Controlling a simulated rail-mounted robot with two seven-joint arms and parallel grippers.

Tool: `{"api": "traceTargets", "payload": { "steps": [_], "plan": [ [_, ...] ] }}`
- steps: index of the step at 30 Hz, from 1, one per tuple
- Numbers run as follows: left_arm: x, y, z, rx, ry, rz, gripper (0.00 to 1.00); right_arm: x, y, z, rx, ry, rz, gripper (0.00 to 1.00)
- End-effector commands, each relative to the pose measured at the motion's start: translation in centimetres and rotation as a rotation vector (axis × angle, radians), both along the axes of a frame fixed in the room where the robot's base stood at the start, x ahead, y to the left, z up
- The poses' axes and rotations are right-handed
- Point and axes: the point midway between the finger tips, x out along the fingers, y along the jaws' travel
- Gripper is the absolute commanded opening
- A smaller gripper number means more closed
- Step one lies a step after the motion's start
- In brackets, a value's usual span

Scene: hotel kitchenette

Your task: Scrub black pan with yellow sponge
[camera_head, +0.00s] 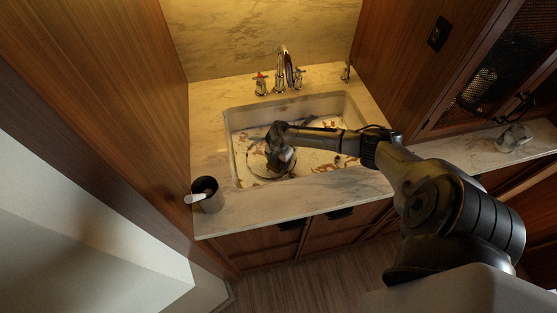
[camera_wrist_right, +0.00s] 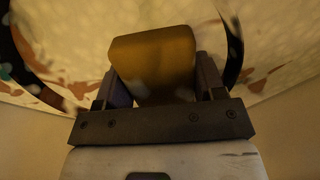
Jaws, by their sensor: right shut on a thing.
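My right gripper (camera_head: 281,155) reaches down into the sink and is shut on the yellow sponge (camera_wrist_right: 153,58). The sponge sits between both fingers in the right wrist view and is hidden by the gripper in the head view. A round pan with a thin dark rim (camera_wrist_right: 234,52) lies below and around the sponge; its inside looks pale and speckled. In the head view the pan (camera_head: 258,172) is in the left part of the sink, partly covered by my gripper. I cannot tell whether the sponge touches it. My left gripper is out of view.
The sink (camera_head: 236,120) has brown scraps strewn on its floor. A faucet (camera_head: 284,70) stands behind it. A dark cup (camera_head: 207,194) with a pale handle stands on the counter's front left. A crumpled grey object (camera_head: 514,138) lies on the right counter.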

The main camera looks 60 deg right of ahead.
Motion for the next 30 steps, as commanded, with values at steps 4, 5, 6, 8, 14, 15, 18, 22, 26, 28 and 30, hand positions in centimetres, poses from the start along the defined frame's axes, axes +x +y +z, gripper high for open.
{"api": "traceTargets", "payload": {
  "steps": [4,5,6,8,14,15,18,22,26,28,30],
  "plan": [
    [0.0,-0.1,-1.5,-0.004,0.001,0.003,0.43,1.5,-0.1,-0.5,0.002,-0.001,0.0,0.44],
    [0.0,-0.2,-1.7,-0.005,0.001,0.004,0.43,1.8,-0.1,-0.5,0.003,-0.001,0.001,0.44],
    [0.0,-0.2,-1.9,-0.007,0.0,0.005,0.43,2.2,-0.1,-0.5,0.003,-0.002,0.001,0.44],
    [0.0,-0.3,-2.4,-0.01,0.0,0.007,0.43,2.8,-0.2,-0.6,0.003,-0.001,0.001,0.44],
    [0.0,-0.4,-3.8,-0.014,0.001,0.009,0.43,4.6,-0.5,-0.5,0.003,0.0,0.0,0.44],
    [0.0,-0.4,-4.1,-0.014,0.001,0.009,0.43,5.1,-0.5,-0.5,0.003,-0.001,0.001,0.44],
    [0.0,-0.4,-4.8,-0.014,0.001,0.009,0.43,6.0,-0.6,-0.5,0.003,-0.001,0.001,0.44],
    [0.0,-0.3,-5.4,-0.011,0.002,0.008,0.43,6.8,-0.7,-0.4,0.003,0.0,0.001,0.44],
    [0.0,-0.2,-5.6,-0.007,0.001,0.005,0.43,7.2,-0.8,-0.3,0.002,0.001,0.001,0.44],
    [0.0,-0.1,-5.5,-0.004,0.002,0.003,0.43,7.2,-0.8,-0.2,0.002,0.002,0.002,0.44],
    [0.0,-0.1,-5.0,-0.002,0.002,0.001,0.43,6.9,-0.8,0.0,0.002,0.003,0.002,0.44]
  ]
}}
